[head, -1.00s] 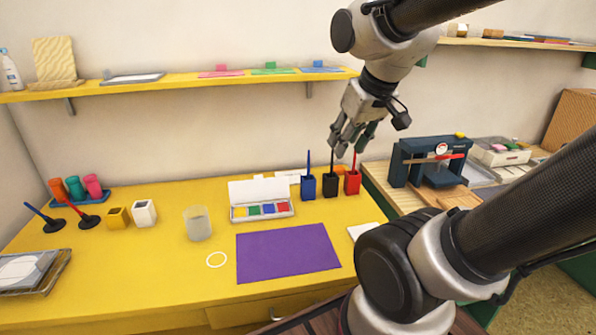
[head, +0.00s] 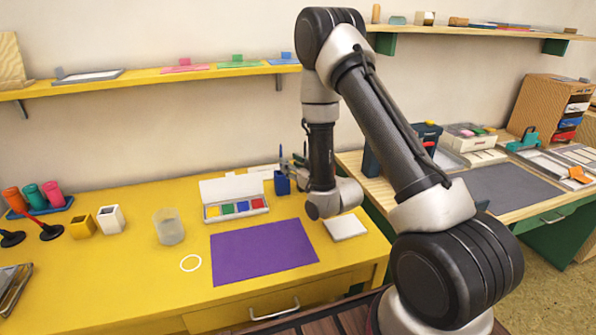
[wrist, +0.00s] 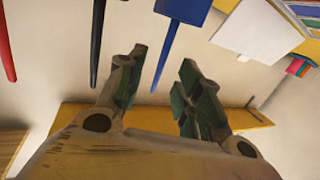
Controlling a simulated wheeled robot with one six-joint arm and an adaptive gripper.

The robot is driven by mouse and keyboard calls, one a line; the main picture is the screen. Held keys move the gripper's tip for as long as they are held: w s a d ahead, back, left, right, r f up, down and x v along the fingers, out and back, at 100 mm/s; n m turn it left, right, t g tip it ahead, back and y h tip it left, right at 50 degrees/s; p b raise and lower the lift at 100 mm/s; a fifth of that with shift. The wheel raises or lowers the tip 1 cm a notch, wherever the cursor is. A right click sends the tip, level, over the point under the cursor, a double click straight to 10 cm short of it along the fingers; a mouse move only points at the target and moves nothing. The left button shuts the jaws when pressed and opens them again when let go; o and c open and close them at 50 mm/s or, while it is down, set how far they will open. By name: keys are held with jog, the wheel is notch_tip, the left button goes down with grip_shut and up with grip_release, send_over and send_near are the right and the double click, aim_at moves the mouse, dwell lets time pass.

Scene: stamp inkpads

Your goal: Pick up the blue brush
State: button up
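The blue brush (head: 281,153) stands upright in the blue holder (head: 282,184) at the back right of the yellow table. In the wrist view the scene looks upside down. There the blue brush (wrist: 170,45) runs from the blue holder (wrist: 187,8) between my gripper's two fingertips (wrist: 163,58). The fingers are spread, with visible gaps on both sides of the shaft. In the head view my gripper (head: 298,161) is small beside the brush, largely hidden by my arm.
In the wrist view a black brush (wrist: 97,40) is close outside one finger, and a red brush (wrist: 6,45) is farther left. My arm hides their holders in the head view. A paint box (head: 236,208) is left of the blue holder. A yellow shelf (head: 165,78) runs above.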

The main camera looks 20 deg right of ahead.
jog(key=shift+t, duration=0.4)
jog(key=w, duration=0.2)
jog(key=w+a+f, duration=0.1)
jog(key=w, duration=0.1)
jog(key=w+a, duration=0.1)
jog(key=w, duration=0.1)
jog(key=shift+a+f, duration=0.1)
jog(key=shift+f, duration=0.2)
grip_shut()
